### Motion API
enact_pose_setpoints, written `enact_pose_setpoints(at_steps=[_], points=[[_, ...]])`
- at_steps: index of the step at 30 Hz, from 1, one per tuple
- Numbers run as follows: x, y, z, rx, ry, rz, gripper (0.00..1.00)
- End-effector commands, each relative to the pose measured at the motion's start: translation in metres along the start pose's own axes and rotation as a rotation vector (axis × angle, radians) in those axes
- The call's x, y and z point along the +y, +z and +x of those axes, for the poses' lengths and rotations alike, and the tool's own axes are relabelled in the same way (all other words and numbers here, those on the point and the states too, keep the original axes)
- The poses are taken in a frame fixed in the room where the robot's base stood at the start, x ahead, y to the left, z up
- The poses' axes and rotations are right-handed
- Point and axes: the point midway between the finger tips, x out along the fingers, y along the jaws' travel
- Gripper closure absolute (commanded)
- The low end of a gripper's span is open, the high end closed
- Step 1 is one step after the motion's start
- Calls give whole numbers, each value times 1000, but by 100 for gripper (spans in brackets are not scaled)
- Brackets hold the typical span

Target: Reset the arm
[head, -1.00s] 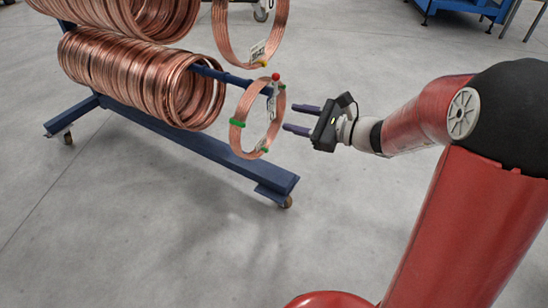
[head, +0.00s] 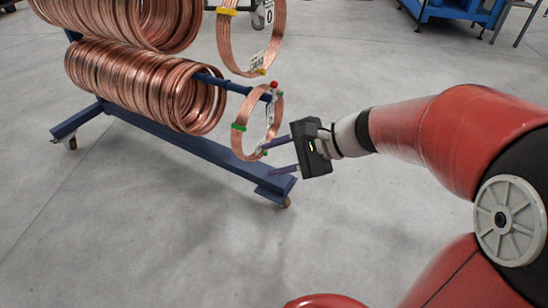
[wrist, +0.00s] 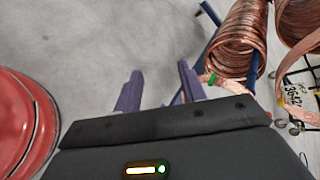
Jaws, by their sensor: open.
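My gripper (head: 268,157) is open and empty, with its two purple fingers spread apart and pointing left. In the head view the fingertips are close to the lower right of a copper coil with green clips (head: 238,142), which hangs at the end of the rack's lower blue bar. I cannot tell whether a finger touches that coil. In the wrist view the fingers (wrist: 158,90) have grey floor between them, and the coil's green-clipped edge shows just right of the right finger, mostly hidden.
A blue wheeled rack (head: 190,142) carries many copper coils (head: 135,85) on its lower bar and more above. Another tagged coil (head: 224,40) hangs from the upper bar. A blue bench (head: 455,12) stands at the back right. The floor in front is clear.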

Motion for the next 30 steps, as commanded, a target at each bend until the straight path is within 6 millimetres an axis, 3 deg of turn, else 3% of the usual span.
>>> enact_pose_setpoints(at_steps=[16, 20, 23, 30], points=[[2, 1, -1, 6, 9, -12, 59], [7, 12, -10, 37, 54, -80, 59], [23, 30, -31, 113, 158, -233, 59], [67, 56, -117, 413, 513, -755, 59]])
